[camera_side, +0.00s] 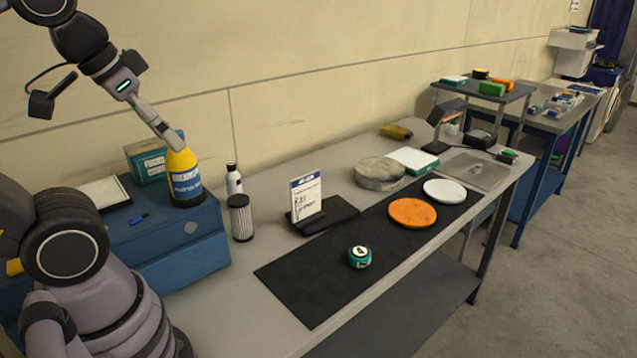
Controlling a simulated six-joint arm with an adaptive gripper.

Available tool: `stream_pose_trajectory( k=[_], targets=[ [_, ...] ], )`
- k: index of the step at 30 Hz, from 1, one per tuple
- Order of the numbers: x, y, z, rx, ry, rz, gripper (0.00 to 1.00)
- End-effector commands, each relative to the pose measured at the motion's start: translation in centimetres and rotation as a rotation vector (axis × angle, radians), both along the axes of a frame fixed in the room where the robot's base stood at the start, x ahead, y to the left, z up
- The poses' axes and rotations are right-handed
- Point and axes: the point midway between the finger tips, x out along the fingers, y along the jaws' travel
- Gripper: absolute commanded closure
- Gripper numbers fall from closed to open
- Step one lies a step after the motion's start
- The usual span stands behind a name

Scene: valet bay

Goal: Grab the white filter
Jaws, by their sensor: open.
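The white filter (240,218) is a pleated cylinder with dark end caps. It stands upright on the grey bench, just right of the blue cabinet and in front of a slim white bottle (233,180) with a black cap. My gripper (172,138) is up and to the left of the filter, pointing down and right. Its fingertips overlap the top of a yellow bottle with a blue label (184,180) in the picture; I cannot tell whether they touch it. The gripper is open, and the filter stands apart from it.
The blue cabinet (180,257) carries the yellow bottle and a green box (146,163). A card on a dark stand (306,196) stands right of the filter. A black mat (300,284) holds a numbered ball (359,257), an orange disc (412,213) and a white disc (444,190).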

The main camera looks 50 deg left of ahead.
Motion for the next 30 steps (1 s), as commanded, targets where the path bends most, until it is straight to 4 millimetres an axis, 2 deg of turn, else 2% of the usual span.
stream_pose_trajectory(
  k=[3, 9, 17, 20, 24, 26, 30],
  targets=[
    [0.0, 0.0, 0.0, 0.000, 0.000, 0.000, 0.46],
    [0.0, 0.0, 0.0, 0.000, 0.000, 0.000, 0.25],
    [0.0, 0.0, 0.1, 0.000, 0.000, 0.000, 0.25],
    [0.1, 0.0, 1.1, 0.001, -0.003, 0.000, 0.25],
    [0.1, 0.0, 5.2, 0.000, -0.008, 0.000, 0.25],
    [0.5, 1.8, 4.3, 0.109, 0.064, -0.017, 0.25],
    [1.6, 7.0, 2.9, 0.421, 0.247, -0.102, 0.25]
  ],
)
